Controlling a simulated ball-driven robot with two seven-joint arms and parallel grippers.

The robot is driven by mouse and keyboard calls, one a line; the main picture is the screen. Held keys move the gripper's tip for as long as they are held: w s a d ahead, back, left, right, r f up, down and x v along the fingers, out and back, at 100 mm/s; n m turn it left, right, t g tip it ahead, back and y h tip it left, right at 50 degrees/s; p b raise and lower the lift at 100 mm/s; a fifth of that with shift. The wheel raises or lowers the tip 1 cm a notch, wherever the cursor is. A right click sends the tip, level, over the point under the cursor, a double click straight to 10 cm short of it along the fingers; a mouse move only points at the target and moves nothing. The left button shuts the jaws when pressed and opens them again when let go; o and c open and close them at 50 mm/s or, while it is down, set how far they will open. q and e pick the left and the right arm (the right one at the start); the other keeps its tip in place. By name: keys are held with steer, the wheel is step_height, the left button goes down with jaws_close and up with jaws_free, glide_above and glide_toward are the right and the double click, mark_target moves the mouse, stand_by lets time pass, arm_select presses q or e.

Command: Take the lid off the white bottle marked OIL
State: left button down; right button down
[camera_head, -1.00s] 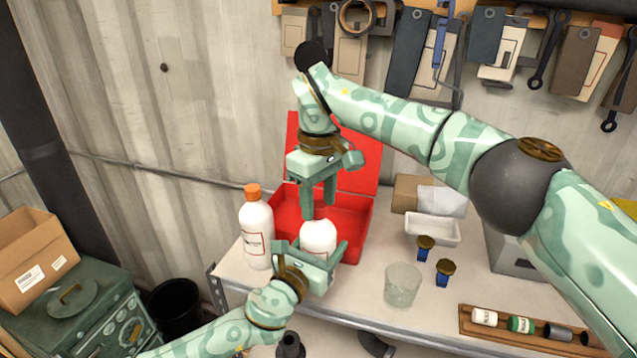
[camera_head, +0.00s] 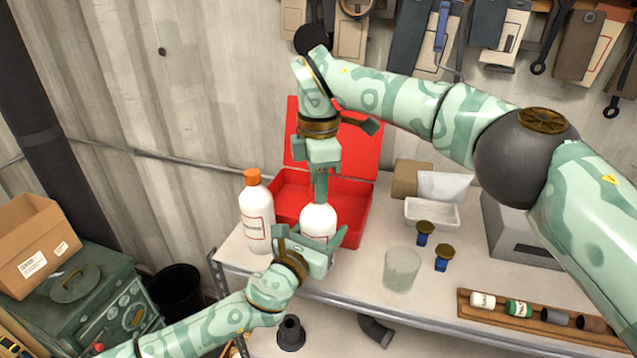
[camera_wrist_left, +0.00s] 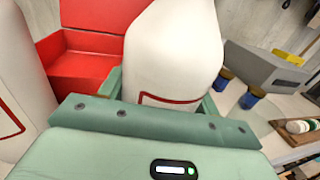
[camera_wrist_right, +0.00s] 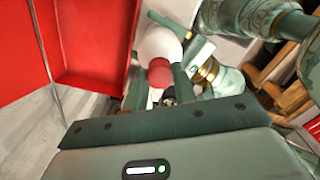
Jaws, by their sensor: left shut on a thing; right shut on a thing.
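A white bottle (camera_head: 318,222) with a red-bordered label stands upright at the table's front left. Its marking is not readable. My left gripper (camera_head: 311,247) is shut around its body; the bottle also fills the left wrist view (camera_wrist_left: 172,50). My right gripper (camera_head: 320,197) comes down from above, right over the bottle's top. In the right wrist view its fingers are shut on a red lid (camera_wrist_right: 160,72), with the white bottle (camera_wrist_right: 160,42) just behind it. The fingers hide the lid in the head view. I cannot tell whether lid and bottle are apart.
A taller white bottle (camera_head: 256,220) with an orange cap stands close on the left. An open red box (camera_head: 352,192) is right behind. A glass (camera_head: 402,268), two blue brass-topped pieces (camera_head: 424,233) and a white tray (camera_head: 432,214) stand to the right.

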arm_select(q)
steer(key=shift+f, duration=0.1)
arm_select(e)
steer(key=n, duration=0.6)
steer(key=shift+n, duration=0.3)
steer(key=n, duration=0.9)
steer(key=shift+n, duration=0.3)
steer(key=n, duration=0.6)
steer(key=shift+r, duration=0.1)
steer(key=n, duration=0.6)
steer(key=shift+n, duration=0.4)
steer(key=n, duration=1.8)
steer(key=shift+r, duration=0.25)
